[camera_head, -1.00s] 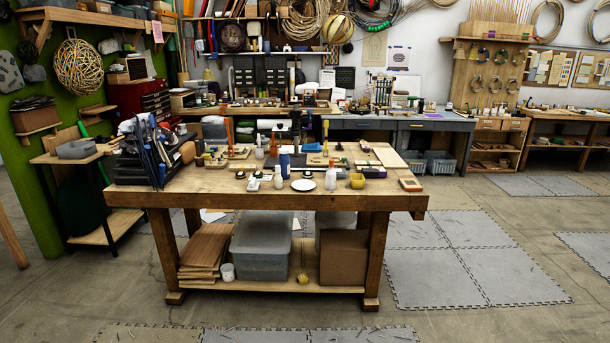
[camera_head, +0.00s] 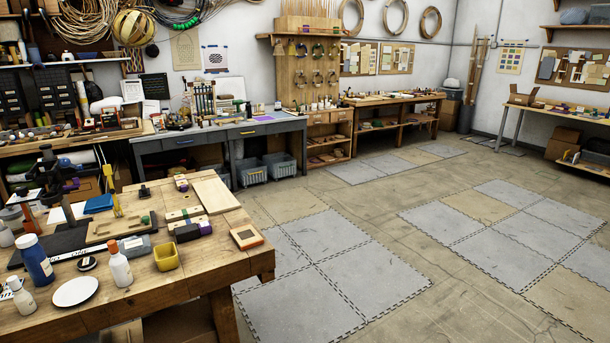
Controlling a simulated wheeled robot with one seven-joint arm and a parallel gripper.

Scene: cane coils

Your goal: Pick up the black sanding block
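A small dark block (camera_head: 187,233), which may be the black sanding block, sits on the wooden workbench (camera_head: 160,292) at the lower left. It is right of the yellow cup and beside a purple-ended piece (camera_head: 205,226). Other small dark items are on the bench too, such as a black piece (camera_head: 144,191) near the back. At this size I cannot tell for sure which is the sanding block. My gripper is not in view.
A yellow cup (camera_head: 166,255), white bottle (camera_head: 120,264), blue bottle (camera_head: 34,260) and white disc (camera_head: 76,291) stand near the bench's front. A grey desk (camera_head: 225,133) runs behind. Open floor with grey mats (camera_head: 330,250) lies to the right.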

